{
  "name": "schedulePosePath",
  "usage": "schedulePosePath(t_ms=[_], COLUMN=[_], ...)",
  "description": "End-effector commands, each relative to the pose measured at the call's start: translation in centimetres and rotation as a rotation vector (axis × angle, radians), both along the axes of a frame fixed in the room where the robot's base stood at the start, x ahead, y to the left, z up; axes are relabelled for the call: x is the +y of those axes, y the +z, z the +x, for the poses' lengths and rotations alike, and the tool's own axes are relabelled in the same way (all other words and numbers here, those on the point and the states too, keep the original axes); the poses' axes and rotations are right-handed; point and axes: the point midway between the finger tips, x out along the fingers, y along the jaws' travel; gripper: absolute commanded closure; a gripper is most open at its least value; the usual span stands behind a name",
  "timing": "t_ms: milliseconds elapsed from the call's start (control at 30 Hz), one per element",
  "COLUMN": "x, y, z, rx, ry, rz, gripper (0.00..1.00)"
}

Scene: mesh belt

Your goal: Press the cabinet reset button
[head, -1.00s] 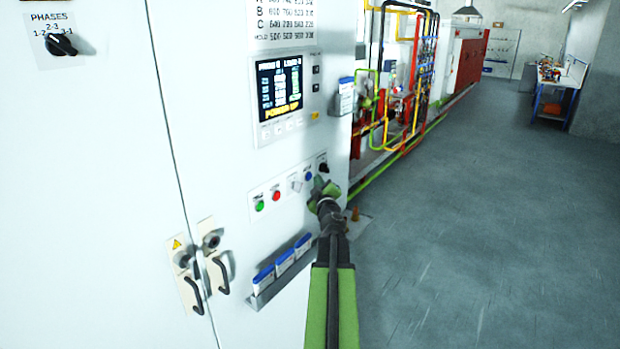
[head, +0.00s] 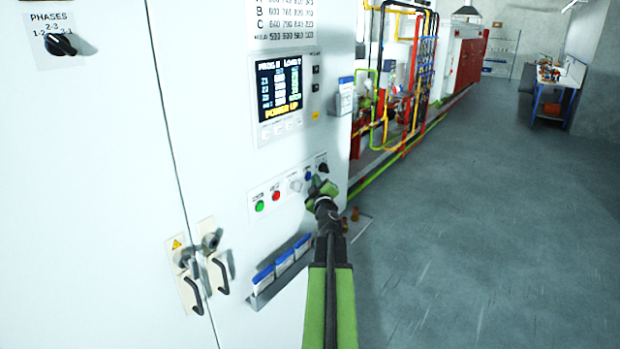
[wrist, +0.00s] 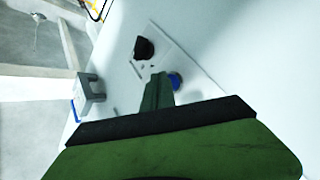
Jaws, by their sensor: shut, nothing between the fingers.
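The white cabinet (head: 110,130) carries a row of controls: a green button (head: 259,206), a red button (head: 276,195), a pale switch (head: 295,185), a blue button (head: 308,174) and a black knob (head: 322,168). Their labels are too small to read, so I cannot tell by label which is reset. My gripper (head: 317,186) is shut and empty, just in front of the blue button. In the wrist view my gripper tip (wrist: 159,82) partly overlaps the blue button (wrist: 176,82), with the black knob (wrist: 144,48) beyond. I cannot tell whether it touches the button.
A lit display (head: 279,83) sits above the controls. A shelf of blue-topped booklets (head: 283,264) and door handles (head: 221,274) stick out from the cabinet below. Coloured pipes (head: 410,75) run behind. The grey floor (head: 480,210) at right is clear.

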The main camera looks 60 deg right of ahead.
Motion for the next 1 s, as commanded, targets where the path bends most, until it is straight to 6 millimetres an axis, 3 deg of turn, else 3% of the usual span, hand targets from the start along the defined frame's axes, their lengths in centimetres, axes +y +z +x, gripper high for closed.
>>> schedulePosePath(t_ms=[1000], x=[0.1], y=[0.0], z=[1.0], rx=[0.000], ry=[0.002], rz=[-0.001], gripper=[1.00])
